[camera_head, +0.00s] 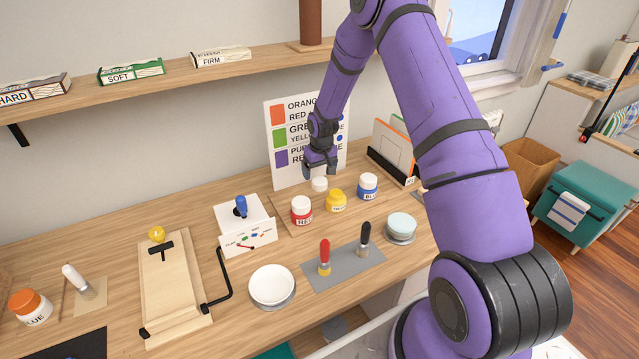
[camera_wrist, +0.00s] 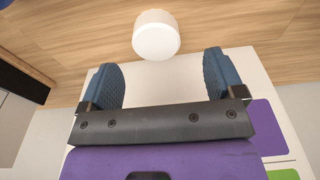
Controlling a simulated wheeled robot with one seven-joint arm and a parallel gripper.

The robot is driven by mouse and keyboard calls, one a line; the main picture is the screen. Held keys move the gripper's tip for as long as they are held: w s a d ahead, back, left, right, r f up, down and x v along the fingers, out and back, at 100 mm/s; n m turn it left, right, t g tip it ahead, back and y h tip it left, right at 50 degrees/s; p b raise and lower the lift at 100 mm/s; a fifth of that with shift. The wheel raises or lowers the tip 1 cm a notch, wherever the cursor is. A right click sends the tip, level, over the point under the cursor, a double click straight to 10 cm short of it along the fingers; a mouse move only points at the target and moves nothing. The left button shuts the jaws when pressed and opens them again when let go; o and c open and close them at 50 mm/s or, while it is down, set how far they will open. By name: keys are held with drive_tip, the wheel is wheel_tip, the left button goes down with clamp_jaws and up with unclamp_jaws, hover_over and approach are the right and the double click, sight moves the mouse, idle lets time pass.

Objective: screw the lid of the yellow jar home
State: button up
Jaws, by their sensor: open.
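The yellow jar (camera_head: 336,202) stands upright on a wooden board on the bench, between the red jar and the blue jar. Its top shows yellow, with no white lid on it. A loose white lid (camera_head: 320,184) is behind it and a little to the left, just below my gripper (camera_head: 320,171). In the wrist view the white lid (camera_wrist: 156,36) is just beyond my gripper (camera_wrist: 159,60), roughly centred between the two blue fingers. The fingers are apart with nothing between them. The jar is not visible in the wrist view.
The red jar (camera_head: 301,211) and blue jar (camera_head: 368,186) wear white lids close beside the yellow jar. A colour chart (camera_head: 281,158) stands behind my gripper. Brushes on a grey mat (camera_head: 345,270) and a white bowl (camera_head: 272,284) are in front.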

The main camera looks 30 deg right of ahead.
sight(320, 180)
drive_tip(key=shift+w+d+f, duration=0.15)
drive_tip(key=shift+f, duration=1.2)
drive_tip(key=shift+w+d+f, duration=0.1)
drive_tip(key=shift+w+f, duration=0.05)
drive_tip(key=shift+f, duration=1.2)
drive_tip(key=c, duration=1)
